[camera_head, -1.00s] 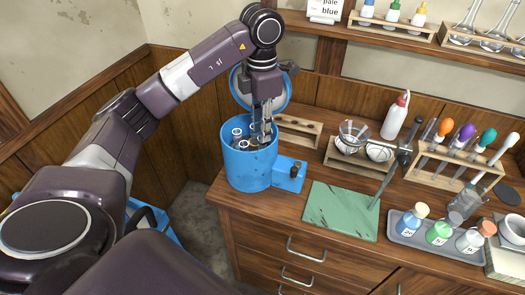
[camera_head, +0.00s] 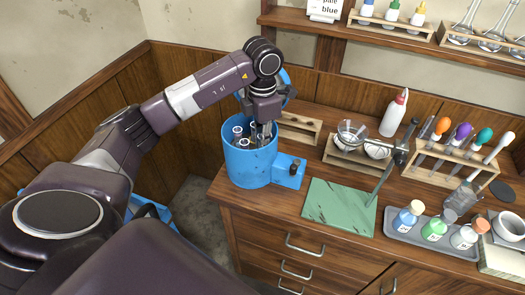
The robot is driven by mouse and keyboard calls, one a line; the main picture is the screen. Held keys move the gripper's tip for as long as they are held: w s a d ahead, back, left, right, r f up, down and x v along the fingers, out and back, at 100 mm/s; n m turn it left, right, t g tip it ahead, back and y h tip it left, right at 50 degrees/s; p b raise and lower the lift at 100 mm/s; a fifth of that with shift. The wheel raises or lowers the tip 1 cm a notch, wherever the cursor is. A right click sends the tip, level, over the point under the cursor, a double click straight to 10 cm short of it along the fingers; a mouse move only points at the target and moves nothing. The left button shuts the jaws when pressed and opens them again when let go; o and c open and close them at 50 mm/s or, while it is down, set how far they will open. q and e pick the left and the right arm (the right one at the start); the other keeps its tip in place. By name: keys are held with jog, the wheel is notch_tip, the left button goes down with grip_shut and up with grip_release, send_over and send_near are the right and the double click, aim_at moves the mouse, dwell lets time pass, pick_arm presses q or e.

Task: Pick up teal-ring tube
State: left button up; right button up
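A blue round tub-like device (camera_head: 248,168) stands at the counter's left end with its blue lid (camera_head: 285,78) raised behind. Several clear tubes (camera_head: 244,143) stand inside it. Their ring colours are too small to make out, so I cannot tell which is the teal-ring tube. My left gripper (camera_head: 264,134) points down into the right side of the opening, among or beside the tubes. Its fingertips are partly hidden by the rim, and I cannot tell whether it holds a tube. My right gripper is not in view.
A small wooden rack (camera_head: 298,127) stands behind the device. A green mat (camera_head: 338,206) lies to its right. A glassware stand (camera_head: 350,155), a grey tray of bottles (camera_head: 410,238) and a dropper rack (camera_head: 455,165) fill the right side. A shelf runs above.

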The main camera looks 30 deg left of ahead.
pick_arm(q)
jog(key=shift+r, duration=0.1)
grip_shut()
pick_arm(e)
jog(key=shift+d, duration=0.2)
pick_arm(q)
notch_tip(320, 180, up, 6)
jog(key=shift+f+b, duration=0.15)
jog(key=shift+b, duration=0.65)
notch_tip(320, 180, up, 14)
jog(key=p, duration=0.2)
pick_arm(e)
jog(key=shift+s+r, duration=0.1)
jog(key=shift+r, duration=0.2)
